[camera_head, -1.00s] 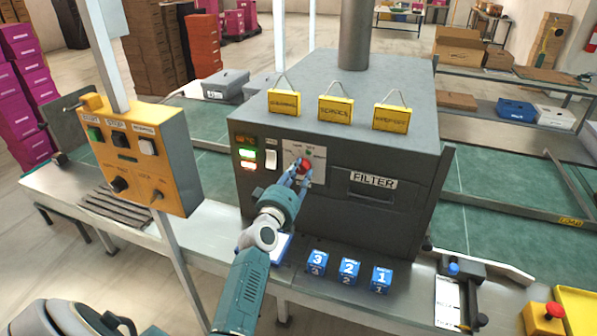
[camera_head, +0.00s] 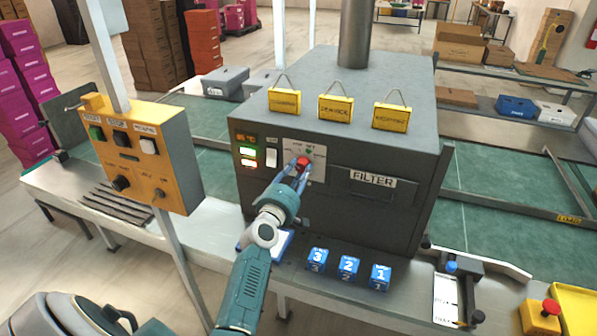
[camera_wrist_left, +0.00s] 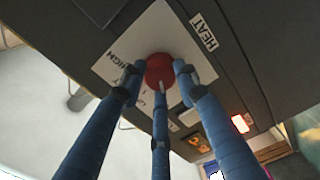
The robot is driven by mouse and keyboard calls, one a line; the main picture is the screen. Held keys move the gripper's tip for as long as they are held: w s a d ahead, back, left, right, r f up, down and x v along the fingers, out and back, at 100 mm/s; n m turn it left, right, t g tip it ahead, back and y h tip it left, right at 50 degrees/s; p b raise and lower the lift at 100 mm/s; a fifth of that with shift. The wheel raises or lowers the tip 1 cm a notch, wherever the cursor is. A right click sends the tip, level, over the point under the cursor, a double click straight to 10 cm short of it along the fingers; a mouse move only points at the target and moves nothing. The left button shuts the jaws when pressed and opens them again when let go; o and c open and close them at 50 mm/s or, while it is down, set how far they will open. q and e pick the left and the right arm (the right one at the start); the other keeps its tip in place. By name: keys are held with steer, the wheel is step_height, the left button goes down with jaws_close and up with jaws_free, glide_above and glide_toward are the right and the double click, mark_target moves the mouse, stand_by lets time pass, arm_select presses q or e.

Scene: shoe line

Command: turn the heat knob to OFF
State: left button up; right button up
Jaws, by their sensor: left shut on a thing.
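The red heat knob (camera_head: 303,161) sits on a pale plate (camera_head: 318,154) on the front of the dark grey machine (camera_head: 290,195). In the left wrist view the round red knob (camera_wrist_left: 159,68) is between the blue fingers, on a white plate (camera_wrist_left: 122,45) beside a HEAT label (camera_wrist_left: 204,32). The word HIGH shows on the plate; the other marks are partly hidden by the fingers. My left gripper (camera_head: 299,170) is shut on the knob, and it fills the lower part of the left wrist view (camera_wrist_left: 158,80). My right gripper is not in view.
A white switch (camera_head: 271,157) and lit displays (camera_head: 247,152) are left of the knob. A FILTER drawer (camera_head: 372,180) is to its right. Blue numbered blocks (camera_head: 348,267) stand below on the ledge. A yellow control box (camera_head: 140,155) stands at left.

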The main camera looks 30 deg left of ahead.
arm_select(q)
steer(key=shift+d+f, duration=0.3)
steer(key=shift+f, duration=0.15)
steer(key=o, duration=1.2)
steer(key=shift+c, duration=0.2)
steer(key=shift+r, duration=0.25)
steer(key=v, duration=1.2)
